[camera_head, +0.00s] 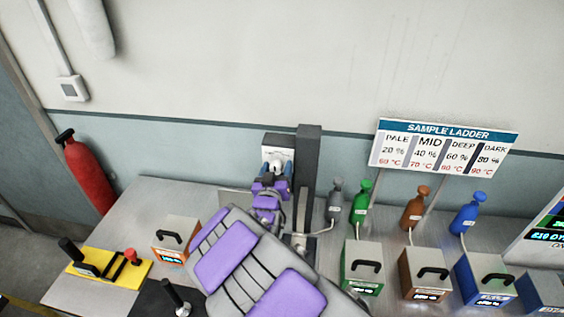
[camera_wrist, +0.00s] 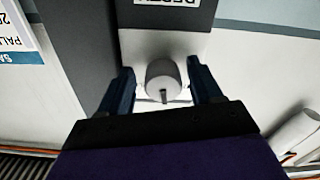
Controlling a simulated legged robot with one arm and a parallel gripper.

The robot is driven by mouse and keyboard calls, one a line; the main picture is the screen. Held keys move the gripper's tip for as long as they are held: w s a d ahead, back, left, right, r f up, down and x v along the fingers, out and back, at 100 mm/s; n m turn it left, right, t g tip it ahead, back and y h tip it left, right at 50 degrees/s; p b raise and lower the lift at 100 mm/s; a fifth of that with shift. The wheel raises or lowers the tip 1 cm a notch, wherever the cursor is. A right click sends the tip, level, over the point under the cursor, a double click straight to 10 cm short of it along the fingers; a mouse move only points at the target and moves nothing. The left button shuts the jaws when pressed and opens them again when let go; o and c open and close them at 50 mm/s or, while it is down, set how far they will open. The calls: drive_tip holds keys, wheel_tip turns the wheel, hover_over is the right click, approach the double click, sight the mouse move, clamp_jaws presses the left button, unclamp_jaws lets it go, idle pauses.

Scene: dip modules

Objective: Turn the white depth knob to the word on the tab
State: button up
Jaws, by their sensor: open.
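The white depth knob (camera_wrist: 163,78) is a round knob with a dark pointer mark, on a pale panel (camera_wrist: 130,45) under a partly cut-off label (camera_wrist: 165,3) that appears upside down in the wrist view. In the head view the knob (camera_head: 276,166) shows on the panel beside the dark grey column (camera_head: 308,160). My gripper (camera_wrist: 161,80) is open, with one blue finger on each side of the knob. Gaps show between the fingers and the knob, so I see no grip. In the head view my gripper (camera_head: 273,178) is at the panel. I cannot read a word on any tab.
A sample ladder sign (camera_head: 445,147) stands at the back right. Grey, green, brown and blue bottles (camera_head: 414,207) and boxes with black handles (camera_head: 425,272) stand right of my arm. A yellow base with levers (camera_head: 110,265) and an orange box (camera_head: 175,240) are on the left.

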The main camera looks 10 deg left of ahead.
drive_tip(key=shift+a, duration=0.45)
drive_tip(key=shift+d, duration=0.3)
drive_tip(key=c, duration=1)
drive_tip(key=shift+c, duration=0.2)
drive_tip(key=shift+f+m+b, duration=0.1)
drive_tip(key=shift+m+b, duration=0.25)
drive_tip(key=shift+m, duration=0.05)
drive_tip(key=shift+m+b, duration=0.4)
drive_tip(key=shift+m, duration=0.1)
drive_tip(key=o, duration=1)
drive_tip(key=shift+a, duration=0.2)
drive_tip(key=shift+o, duration=0.2)
